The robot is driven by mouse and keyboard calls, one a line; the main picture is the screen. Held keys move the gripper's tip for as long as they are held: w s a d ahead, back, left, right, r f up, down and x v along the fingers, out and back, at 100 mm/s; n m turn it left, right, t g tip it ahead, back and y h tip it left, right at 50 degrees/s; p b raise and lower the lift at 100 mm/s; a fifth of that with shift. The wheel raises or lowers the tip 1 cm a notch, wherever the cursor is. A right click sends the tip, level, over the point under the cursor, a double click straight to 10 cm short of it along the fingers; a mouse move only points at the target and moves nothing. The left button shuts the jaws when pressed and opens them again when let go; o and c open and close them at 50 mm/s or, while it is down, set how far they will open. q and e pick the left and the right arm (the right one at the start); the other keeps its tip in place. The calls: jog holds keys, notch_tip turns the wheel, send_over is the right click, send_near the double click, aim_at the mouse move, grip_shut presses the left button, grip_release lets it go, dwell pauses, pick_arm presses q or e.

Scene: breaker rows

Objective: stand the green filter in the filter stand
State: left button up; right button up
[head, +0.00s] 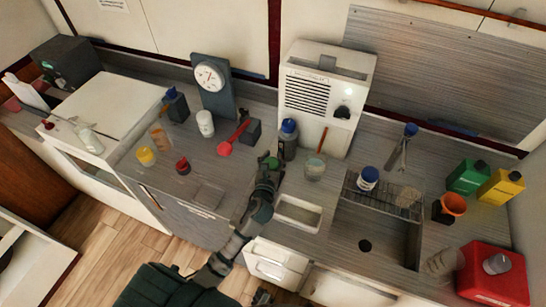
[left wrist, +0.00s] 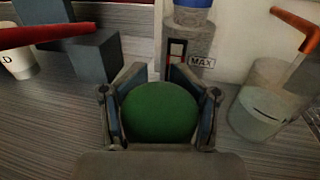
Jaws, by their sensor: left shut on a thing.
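The green filter (left wrist: 160,112) is a round green piece between the two fingers of my left gripper (left wrist: 160,88) in the left wrist view. My left gripper is shut on it. In the head view the green filter (head: 271,162) shows at the tip of my left gripper (head: 267,170), over the counter in front of the grey bottle. I cannot tell for sure which thing is the filter stand. My right gripper does not show.
A grey bottle with a blue cap (head: 288,140) stands just behind the filter, and a glass beaker (head: 314,169) to its right. A white tray (head: 298,214) is nearer the front.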

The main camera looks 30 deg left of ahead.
pick_arm(q)
jog(key=shift+a, duration=0.1)
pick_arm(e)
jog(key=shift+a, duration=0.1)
pick_arm(q)
jog(key=o, duration=1.6)
jog(key=shift+a+f, duration=0.1)
jog(key=shift+a, duration=0.05)
jog(key=shift+s+d, duration=0.1)
jog(key=shift+d, duration=0.1)
jog(key=v, duration=1.2)
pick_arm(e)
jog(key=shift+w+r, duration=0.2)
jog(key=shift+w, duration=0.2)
pick_arm(q)
jog(key=shift+a, duration=0.1)
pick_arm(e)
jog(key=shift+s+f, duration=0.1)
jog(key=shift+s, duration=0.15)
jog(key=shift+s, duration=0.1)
